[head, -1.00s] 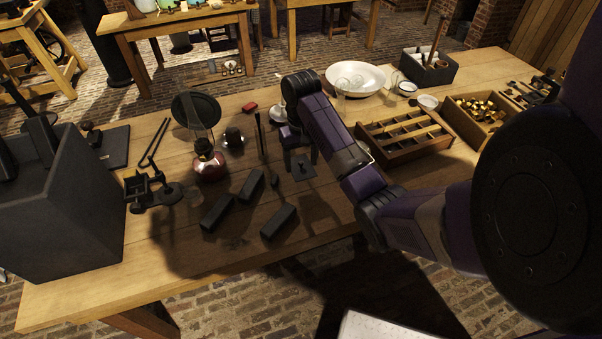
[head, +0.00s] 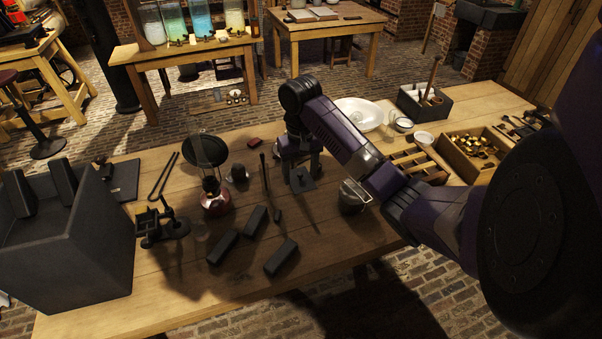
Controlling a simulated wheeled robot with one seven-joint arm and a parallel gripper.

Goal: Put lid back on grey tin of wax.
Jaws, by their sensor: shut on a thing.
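A grey tin (head: 352,197) stands on the wooden table in the head view, just below my forearm, which covers part of it. My gripper (head: 300,162) points down over the middle of the table, left of the tin and apart from it. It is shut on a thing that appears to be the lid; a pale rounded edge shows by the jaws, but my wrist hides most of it.
Dark blocks (head: 281,257) lie in front, near a red-based lamp (head: 215,197) and a small black stand (head: 160,222). A large dark box (head: 75,245) fills the left end. A white basin (head: 358,113) and a brass-filled tray (head: 447,150) stand at the right.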

